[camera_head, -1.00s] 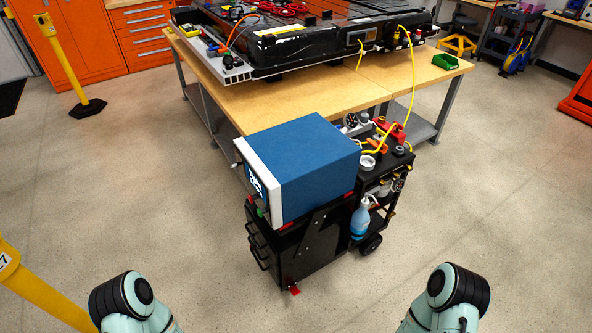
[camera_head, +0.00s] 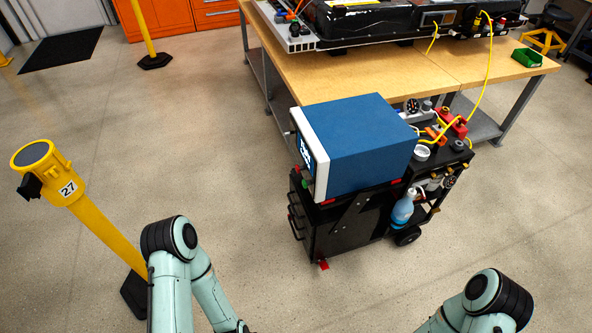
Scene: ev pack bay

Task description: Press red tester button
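The tester, a blue box (camera_head: 362,140) with a white front frame (camera_head: 309,157), sits on top of a black cart (camera_head: 347,226). Its front panel faces left and shows only at a steep angle, with a lit screen (camera_head: 304,151). Small red and green spots show low at the front, but I cannot tell which is the red button. My two arms show at the bottom of the view, left and right, both apart from the cart. Neither gripper is in the picture.
A yellow post (camera_head: 100,226) marked 27 stands on the left, close to my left arm. A wooden workbench (camera_head: 448,68) with a black battery pack (camera_head: 375,20) stands behind the cart. A blue bottle (camera_head: 402,210) hangs on the cart's right side. The floor left of the cart is clear.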

